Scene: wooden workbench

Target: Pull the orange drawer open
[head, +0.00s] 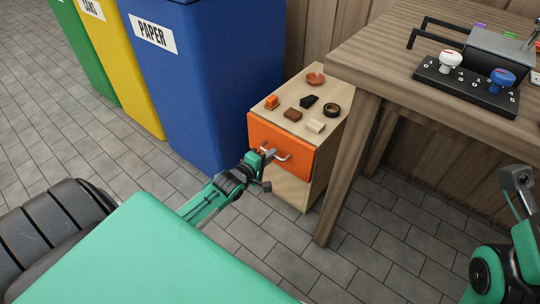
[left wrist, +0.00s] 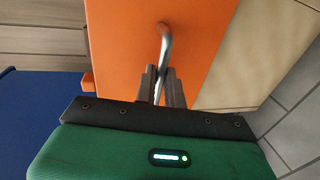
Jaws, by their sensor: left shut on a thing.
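The orange drawer (head: 272,136) is the upper front of a small light-wood cabinet beside the workbench. Its front looks about level with the cabinet face; I cannot tell whether a small gap shows. Its silver bar handle (head: 291,157) also shows in the left wrist view (left wrist: 166,45). My left gripper (head: 268,157) is at the drawer front, its fingers (left wrist: 160,84) shut on the handle, partly hiding it. My right gripper (head: 517,178) is at the right edge, away from the cabinet; its jaws are not clear.
Several small items, including an orange block (head: 271,102) and a dark ring (head: 332,109), lie on the cabinet top (head: 290,93). A blue paper bin (head: 215,80) stands left of it. The wooden workbench (head: 400,85) and its leg (head: 345,170) are close on the right.

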